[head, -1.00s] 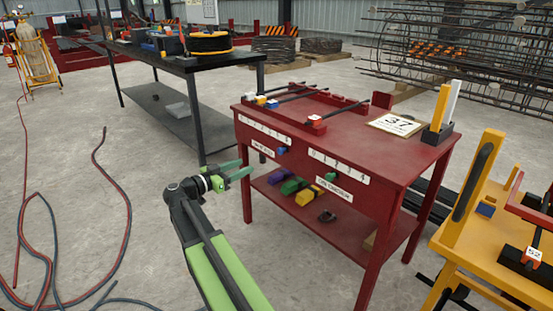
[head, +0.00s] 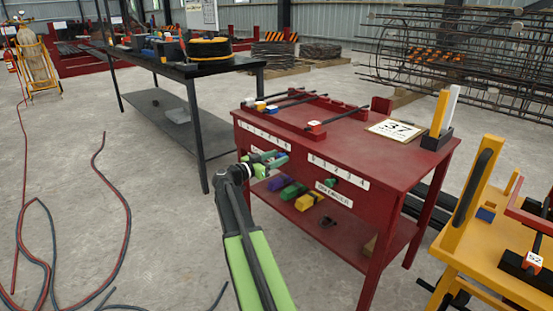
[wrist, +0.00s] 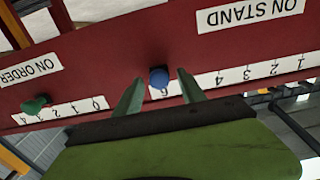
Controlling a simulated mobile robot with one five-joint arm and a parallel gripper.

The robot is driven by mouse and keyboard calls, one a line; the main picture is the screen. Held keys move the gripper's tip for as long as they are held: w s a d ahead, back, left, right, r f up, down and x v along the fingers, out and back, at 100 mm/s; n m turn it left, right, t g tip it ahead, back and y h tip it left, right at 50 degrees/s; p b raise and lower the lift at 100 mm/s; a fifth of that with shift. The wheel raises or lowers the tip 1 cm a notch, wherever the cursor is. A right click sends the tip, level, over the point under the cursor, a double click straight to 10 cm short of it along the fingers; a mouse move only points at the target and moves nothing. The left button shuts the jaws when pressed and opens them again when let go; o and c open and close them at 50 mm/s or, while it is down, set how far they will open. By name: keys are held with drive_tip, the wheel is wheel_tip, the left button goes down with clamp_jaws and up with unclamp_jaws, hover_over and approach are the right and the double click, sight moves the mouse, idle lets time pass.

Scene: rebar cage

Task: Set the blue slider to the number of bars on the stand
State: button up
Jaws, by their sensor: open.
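The blue slider (wrist: 159,77) is a round knob on the table's red front panel, beside the upside-down "ON STAND" label (wrist: 250,13). It sits over the end of its number strip (wrist: 240,76) away from the 1; the numeral beside it is partly hidden. My gripper (head: 272,160) is open, with one finger on each side of the knob in the wrist view; I cannot tell whether they touch it. Dark bars (head: 345,115) lie on the red table (head: 350,145), by small coloured blocks at its back left; their exact number is hard to tell.
A green slider (wrist: 36,104) sits on the neighbouring "ON ORDER" strip. Purple, green and yellow blocks lie on the lower shelf. A yellow cart (head: 500,240) stands at right, a black workbench (head: 185,65) behind left. Hoses lie on the left floor.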

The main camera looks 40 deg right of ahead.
drive_tip(key=shift+c, duration=0.5)
clamp_jaws()
drive_tip(key=shift+s+d, duration=0.1)
idle(0.8)
